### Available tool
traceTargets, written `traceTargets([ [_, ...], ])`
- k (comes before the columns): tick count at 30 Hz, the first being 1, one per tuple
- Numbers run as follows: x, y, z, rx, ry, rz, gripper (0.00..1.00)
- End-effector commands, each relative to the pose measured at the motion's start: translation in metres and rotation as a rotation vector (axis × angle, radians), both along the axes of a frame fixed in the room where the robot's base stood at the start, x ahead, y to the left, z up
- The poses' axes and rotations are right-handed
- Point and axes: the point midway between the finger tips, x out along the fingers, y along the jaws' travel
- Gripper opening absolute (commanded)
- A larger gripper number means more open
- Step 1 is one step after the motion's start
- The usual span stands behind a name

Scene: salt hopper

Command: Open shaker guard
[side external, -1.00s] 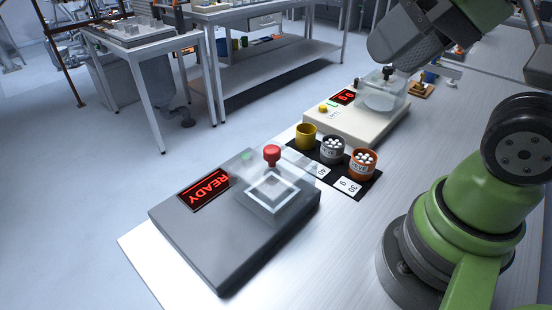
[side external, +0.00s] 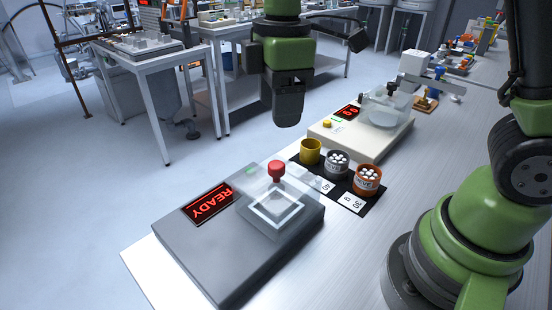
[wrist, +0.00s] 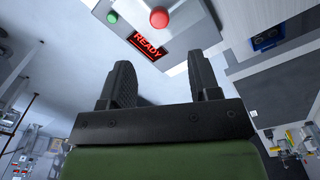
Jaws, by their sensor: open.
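The grey shaker (side external: 215,270) stands at the near end of the table, with a lit READY display (side external: 208,203). Its clear guard (side external: 300,222) sits down over a white square outline on top. A red knob (side external: 277,170) stands on the guard. My gripper (side external: 288,118) hangs in the air, higher in the picture than the red knob and apart from it. In the wrist view its two black fingers (wrist: 163,80) are spread with nothing between them. The red knob (wrist: 159,17) and the READY display (wrist: 150,43) appear beyond the fingertips there.
A yellow cup (side external: 310,151), a grey sieve cup (side external: 336,163) and an orange cup (side external: 368,179) stand on a black mat behind the shaker. A cream balance (side external: 350,145) with a clear cover (side external: 384,106) is farther back.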

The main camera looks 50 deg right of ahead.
Motion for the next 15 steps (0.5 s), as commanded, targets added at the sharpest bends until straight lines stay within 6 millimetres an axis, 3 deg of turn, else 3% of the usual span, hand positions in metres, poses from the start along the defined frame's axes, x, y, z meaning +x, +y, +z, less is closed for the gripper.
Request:
traceTargets([
  [8,0.004,0.002,-0.026,-0.014,0.027,0.061,0.57],
  [15,0.003,0.002,-0.072,-0.014,0.028,0.058,0.57],
])
